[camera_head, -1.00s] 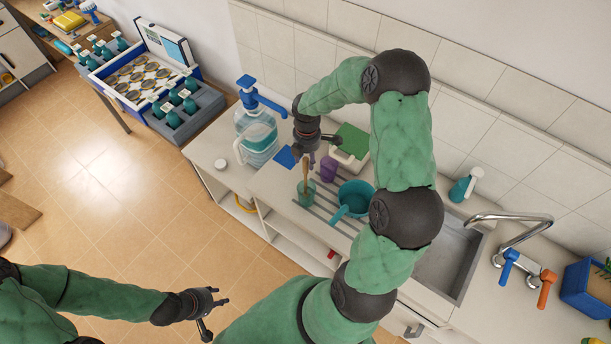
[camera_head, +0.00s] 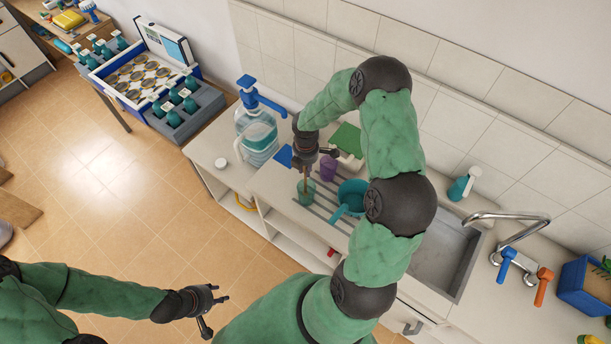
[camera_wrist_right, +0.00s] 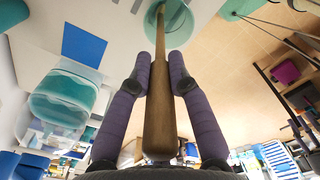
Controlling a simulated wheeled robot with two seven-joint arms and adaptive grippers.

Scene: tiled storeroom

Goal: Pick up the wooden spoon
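The wooden spoon (camera_head: 305,181) stands in a green translucent cup (camera_head: 306,196) on the counter, its handle upward. In the right wrist view its handle (camera_wrist_right: 160,110) runs between the two fingers of my right gripper (camera_wrist_right: 159,62). The finger pads sit close against both sides of the handle, so the gripper appears shut on it. The spoon's lower end is inside the cup. In the head view my right gripper (camera_head: 310,164) is just above the cup and partly hides the handle. My left gripper (camera_head: 215,313) is open and empty over the floor.
A teal pan (camera_head: 353,192) and purple cup (camera_head: 328,168) stand right of the green cup. A water jug (camera_head: 257,137) stands at left, with a green-topped container (camera_head: 347,139) behind. The sink (camera_head: 440,258) is to the right.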

